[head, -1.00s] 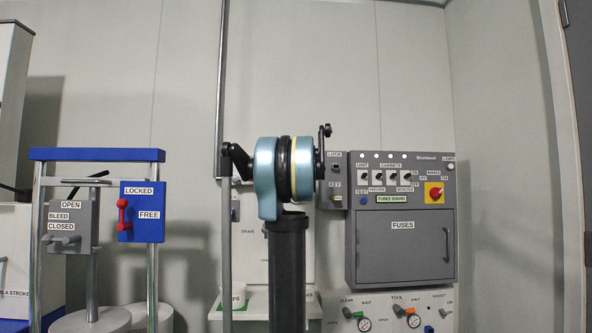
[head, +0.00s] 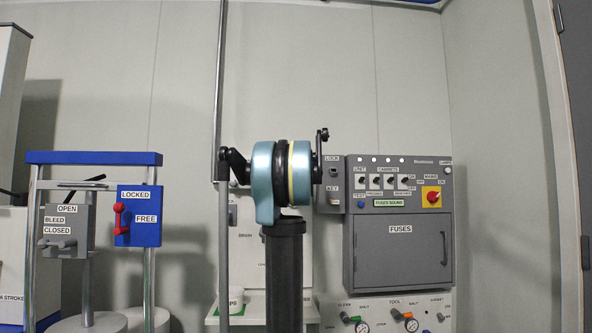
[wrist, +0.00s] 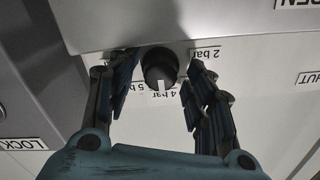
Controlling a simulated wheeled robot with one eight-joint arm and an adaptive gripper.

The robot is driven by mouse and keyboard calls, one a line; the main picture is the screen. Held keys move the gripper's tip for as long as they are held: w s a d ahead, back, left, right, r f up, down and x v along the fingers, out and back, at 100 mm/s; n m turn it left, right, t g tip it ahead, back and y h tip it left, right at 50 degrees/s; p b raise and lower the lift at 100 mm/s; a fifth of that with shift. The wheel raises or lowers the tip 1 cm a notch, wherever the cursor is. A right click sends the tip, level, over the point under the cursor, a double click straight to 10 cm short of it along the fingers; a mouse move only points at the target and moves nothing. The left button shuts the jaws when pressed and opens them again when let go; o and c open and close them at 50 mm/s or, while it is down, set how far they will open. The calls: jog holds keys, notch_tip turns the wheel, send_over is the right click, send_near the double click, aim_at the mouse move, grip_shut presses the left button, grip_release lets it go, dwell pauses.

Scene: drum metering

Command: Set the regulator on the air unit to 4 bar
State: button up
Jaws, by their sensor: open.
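The regulator is a round black knob (wrist: 159,66) with a white pointer mark, set in a pale panel in the wrist view. Printed labels around it read 2 bar, 4 bar and a partly covered 5 bar, all upside down here. The white mark points toward the 4 bar label (wrist: 171,96). My gripper (wrist: 160,80) is open, with one finger on each side of the knob and gaps visible between. In the head view my arm stands in front of the panel, and neither the gripper nor the knob can be made out.
A grey fuse cabinet (head: 398,240) stands right of my arm, with a gauge panel (head: 385,312) below it. At the left is a blue-topped frame (head: 94,158) with a blue LOCKED/FREE plate (head: 148,229). In the wrist view a grey ledge (wrist: 150,22) lies close to the knob.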

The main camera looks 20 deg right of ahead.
jog(key=s+a+n, duration=0.2)
jog(key=s, duration=0.6)
jog(key=s+a+n, duration=0.2)
jog(key=s+a, duration=0.1)
jog(key=s, duration=0.5)
jog(key=shift+s, duration=0.35)
jog(key=s+a+f+n+g+y, duration=0.2)
jog(key=s+a+f+y, duration=0.1)
jog(key=a+f, duration=0.6)
jog(key=s+a+f+n+g+y, duration=0.2)
jog(key=s+a+f+y, duration=0.15)
jog(key=a+f, duration=0.55)
jog(key=s+a+f+n+g+y, duration=0.2)
jog(key=s+a+f+y, duration=0.15)
jog(key=a+f, duration=0.6)
jog(key=s+f+g+h, duration=0.1)
jog(key=s+f+g, duration=0.1)
jog(key=s+f, duration=0.6)
jog(key=s+f+g, duration=0.3)
jog(key=f, duration=0.8)
jog(key=s+d+f+m+g+h, duration=0.1)
jog(key=s+d+f+g+h, duration=0.1)
jog(key=s+f, duration=0.5)
jog(key=s+d+f+m+g+h, duration=0.1)
jog(key=s+d+f+g+h, duration=0.1)
jog(key=s+f, duration=0.6)
jog(key=shift+d+f+m, duration=0.25)
jog(key=shift+f+m, duration=0.05)
jog(key=shift+f, duration=0.65)
